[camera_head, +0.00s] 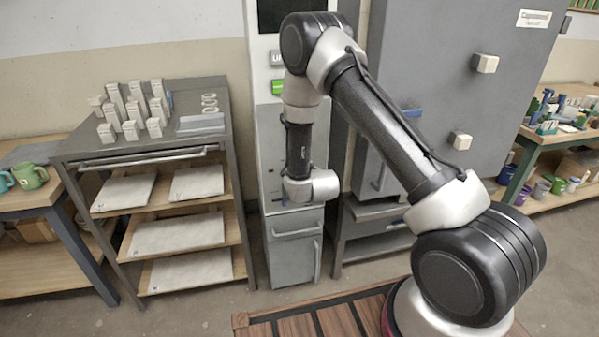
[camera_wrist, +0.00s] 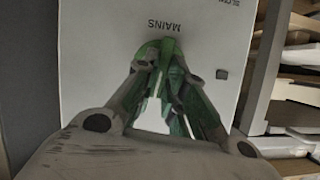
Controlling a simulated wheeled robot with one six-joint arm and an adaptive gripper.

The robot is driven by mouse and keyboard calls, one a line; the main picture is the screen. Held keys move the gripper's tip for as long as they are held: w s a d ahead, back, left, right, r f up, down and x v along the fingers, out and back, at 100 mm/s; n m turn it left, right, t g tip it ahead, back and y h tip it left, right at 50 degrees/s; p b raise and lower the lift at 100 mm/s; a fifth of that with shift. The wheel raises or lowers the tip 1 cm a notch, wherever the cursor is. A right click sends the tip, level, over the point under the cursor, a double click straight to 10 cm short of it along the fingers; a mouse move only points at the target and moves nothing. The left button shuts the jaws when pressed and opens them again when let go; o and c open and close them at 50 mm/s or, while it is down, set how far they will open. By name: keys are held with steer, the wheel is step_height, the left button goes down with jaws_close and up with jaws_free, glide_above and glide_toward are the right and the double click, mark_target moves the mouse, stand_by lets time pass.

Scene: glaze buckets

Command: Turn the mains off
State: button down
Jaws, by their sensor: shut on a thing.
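A pale panel (camera_wrist: 95,45) fills the middle of the wrist view, with an upside-down "MAINS" label (camera_wrist: 178,25). Just below the label in that view is a green mains switch (camera_wrist: 166,45). My gripper (camera_wrist: 158,68) is shut on it, with a finger on either side. The fingers hide much of the switch, so I cannot tell its setting. In the head view the panel belongs to a narrow grey cabinet (camera_head: 268,150). My wrist is against its front, and my gripper and the switch are hidden there.
A rack (camera_head: 235,140) with pale test tiles stands left of the cabinet. A large grey kiln-like box (camera_head: 440,80) stands to the right. Benches with mugs (camera_head: 30,176) and small pots (camera_head: 560,185) are at the sides. Open floor lies in front of the rack.

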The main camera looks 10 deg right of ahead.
steer(key=n+h, duration=0.2)
steer(key=n, duration=0.1)
steer(key=a+n+h, duration=0.1)
steer(key=n+h, duration=0.2)
steer(key=n, duration=0.1)
steer(key=shift+a+f+t, duration=0.15)
steer(key=shift+f+t, duration=0.05)
steer(key=shift+t, duration=0.1)
steer(key=shift+n, duration=0.3)
stand_by(0.4)
steer(key=c, duration=1.5)
jaws_free()
steer(key=shift+s, duration=0.1)
steer(key=v, duration=1.1)
steer(key=shift+s+a, duration=0.2)
steer(key=shift+s, duration=0.15)
